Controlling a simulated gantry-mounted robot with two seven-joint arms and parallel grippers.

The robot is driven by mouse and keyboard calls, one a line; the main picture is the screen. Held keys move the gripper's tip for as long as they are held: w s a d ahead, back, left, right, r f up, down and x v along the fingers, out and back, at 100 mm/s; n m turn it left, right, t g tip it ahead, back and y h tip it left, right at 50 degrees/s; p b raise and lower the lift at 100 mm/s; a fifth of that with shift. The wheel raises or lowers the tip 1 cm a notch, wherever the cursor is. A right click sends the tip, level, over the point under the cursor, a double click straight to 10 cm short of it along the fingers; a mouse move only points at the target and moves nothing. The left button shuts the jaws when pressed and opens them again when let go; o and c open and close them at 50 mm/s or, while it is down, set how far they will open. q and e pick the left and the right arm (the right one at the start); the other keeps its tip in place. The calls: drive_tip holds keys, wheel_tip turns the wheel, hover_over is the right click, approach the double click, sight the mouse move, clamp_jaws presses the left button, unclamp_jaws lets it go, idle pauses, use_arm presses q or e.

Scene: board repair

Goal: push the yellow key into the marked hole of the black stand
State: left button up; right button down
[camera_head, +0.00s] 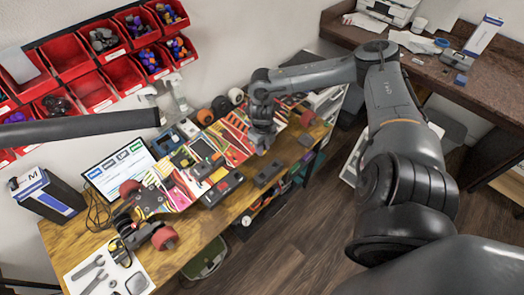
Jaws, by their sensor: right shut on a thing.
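My right gripper (261,149) points down over the right part of the workbench, at the edge of a colourful skateboard deck. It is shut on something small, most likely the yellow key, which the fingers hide. A low dark block (269,173), which may be the black stand, lies on the wood just below and right of the gripper, apart from it. Its marked hole is too small to make out. My left arm reaches in from the left above the bench; its gripper does not show clearly.
The skateboard deck (178,192) with red wheels lies along the wooden bench (190,240). A black case (222,188) stands at its front edge. A tablet (118,166), spray bottle (176,100) and loose wheels stand behind. Red bins (68,58) hang on the wall. Tools lie on a white mat (135,266) at front left.

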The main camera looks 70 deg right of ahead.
drive_tip(key=shift+f, duration=0.15)
idle(0.3)
drive_tip(key=shift+f+b, duration=1.35)
drive_tip(key=shift+f, duration=0.35)
drive_tip(key=shift+f+b, duration=3.9)
drive_tip(key=shift+f, duration=1.4)
drive_tip(key=shift+f, duration=0.15)
drive_tip(key=shift+f+b, duration=0.5)
